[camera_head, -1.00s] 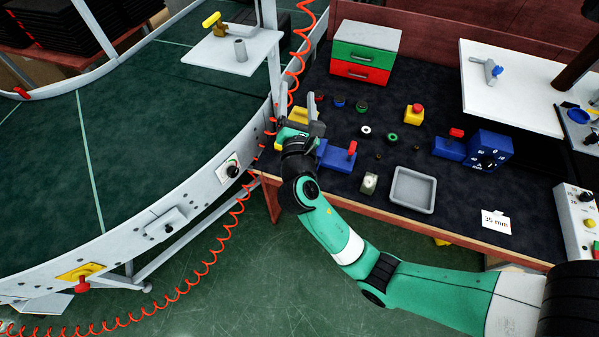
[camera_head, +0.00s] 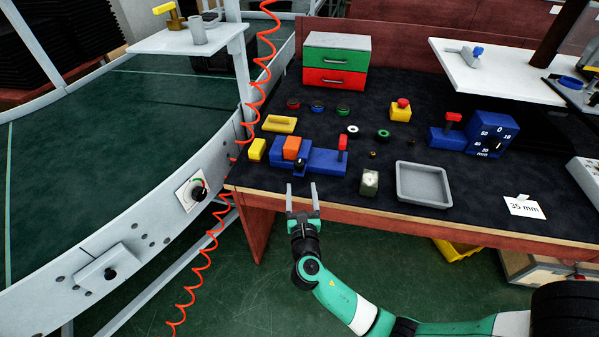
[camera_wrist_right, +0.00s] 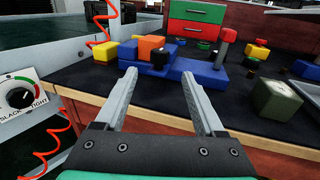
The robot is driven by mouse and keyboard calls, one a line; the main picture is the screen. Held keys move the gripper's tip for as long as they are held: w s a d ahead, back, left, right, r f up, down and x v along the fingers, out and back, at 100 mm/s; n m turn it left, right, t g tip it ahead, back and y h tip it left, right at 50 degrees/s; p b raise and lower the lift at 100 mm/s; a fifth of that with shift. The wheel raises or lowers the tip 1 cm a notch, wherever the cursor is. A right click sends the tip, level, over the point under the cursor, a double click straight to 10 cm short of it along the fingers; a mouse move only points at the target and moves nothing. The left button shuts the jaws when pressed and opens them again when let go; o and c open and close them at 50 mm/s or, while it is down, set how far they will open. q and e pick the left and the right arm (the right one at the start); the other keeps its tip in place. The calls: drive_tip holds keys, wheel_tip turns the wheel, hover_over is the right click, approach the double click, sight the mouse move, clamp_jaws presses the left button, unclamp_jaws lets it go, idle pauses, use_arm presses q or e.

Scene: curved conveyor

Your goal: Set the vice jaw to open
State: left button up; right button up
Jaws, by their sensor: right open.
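The blue vice (camera_head: 325,161) sits on the dark mat near the front left of the bench. An orange block (camera_head: 291,147) sits at its left part, by a black knob (camera_head: 300,165); I cannot tell whether it is clamped. A red-topped lever (camera_head: 342,143) stands upright at its right end. The right wrist view shows the vice (camera_wrist_right: 208,70), orange block (camera_wrist_right: 150,47) and red lever (camera_wrist_right: 226,44) beyond the fingers. My right gripper (camera_head: 302,187) is open and empty, its fingers pointing at the vice, apart from it, near the bench's front edge. My left gripper is not in view.
Yellow blocks (camera_head: 257,149) lie left of the vice. A pale green block (camera_head: 369,182) and grey tray (camera_head: 424,184) lie to the right. A blue dial unit (camera_head: 491,136) stands farther right. The conveyor (camera_head: 205,165) and red coiled cable (camera_head: 257,85) are at left.

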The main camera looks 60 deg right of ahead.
sight(300, 168)
drive_tip(key=b+x, duration=0.3)
drive_tip(key=x, duration=0.5)
drive_tip(key=shift+w+d+f, duration=0.1)
drive_tip(key=shift+w+d, duration=0.05)
drive_tip(key=shift+d, duration=0.15)
drive_tip(key=shift+w+d, duration=0.2)
drive_tip(key=shift+d, duration=0.2)
clamp_jaws()
idle(0.5)
